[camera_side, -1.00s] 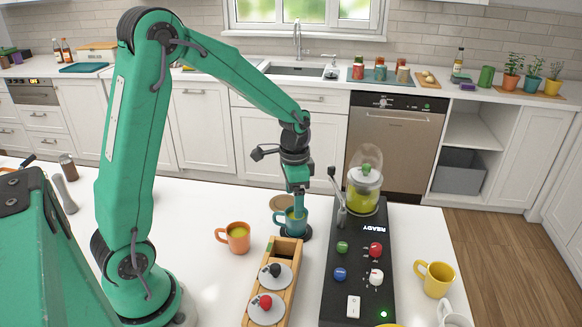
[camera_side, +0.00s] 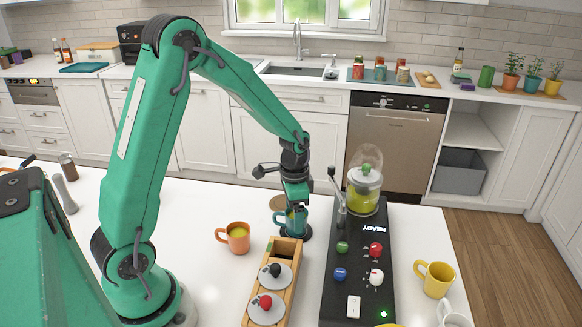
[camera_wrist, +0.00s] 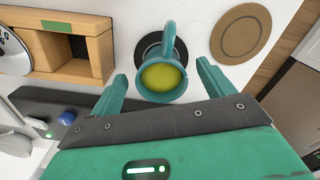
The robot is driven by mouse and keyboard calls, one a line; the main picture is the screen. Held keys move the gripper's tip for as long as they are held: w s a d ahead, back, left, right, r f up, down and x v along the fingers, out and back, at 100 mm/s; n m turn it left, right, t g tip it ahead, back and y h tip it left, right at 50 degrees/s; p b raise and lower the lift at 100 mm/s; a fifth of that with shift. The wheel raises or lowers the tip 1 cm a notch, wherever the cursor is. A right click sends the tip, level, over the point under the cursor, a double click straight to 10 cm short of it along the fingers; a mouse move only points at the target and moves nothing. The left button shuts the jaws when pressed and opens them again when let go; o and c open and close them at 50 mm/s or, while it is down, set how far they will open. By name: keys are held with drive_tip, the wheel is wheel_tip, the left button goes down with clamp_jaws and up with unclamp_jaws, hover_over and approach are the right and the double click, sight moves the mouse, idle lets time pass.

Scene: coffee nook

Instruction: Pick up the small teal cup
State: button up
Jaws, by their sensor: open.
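The teal cup (camera_side: 293,222) holds a yellow-green liquid and stands upright on a dark round coaster (camera_side: 304,233) on the white counter. In the wrist view the cup (camera_wrist: 161,95) sits between and just beyond the two fingertips, with its handle pointing away from my gripper. My gripper (camera_side: 297,201) is directly above the cup, with its fingers open. In the wrist view my gripper (camera_wrist: 160,82) shows one teal finger on each side of the cup, with gaps. The side view partly hides the cup behind the fingers.
An orange mug (camera_side: 238,238) stands left of the cup. A wooden rack (camera_side: 283,250) with round lidded pieces is in front. A black machine (camera_side: 359,270) with a lever and glass dome (camera_side: 366,165) stands close on the right. A cork coaster (camera_wrist: 240,34) lies behind.

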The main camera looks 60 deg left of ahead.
drive_tip(key=shift+f, duration=1.45)
drive_tip(key=c, duration=1.3)
drive_tip(key=shift+r, duration=0.1)
drive_tip(key=shift+r, duration=0.65)
drive_tip(key=r, duration=0.3)
drive_tip(key=shift+d, duration=0.3)
drive_tip(key=s+d+r, duration=0.4)
drive_tip(key=d+r, duration=0.2)
drive_tip(key=d, duration=0.4)
drive_tip(key=shift+d+r, duration=0.15)
drive_tip(key=shift+r, duration=0.15)
drive_tip(key=shift+s, duration=0.1)
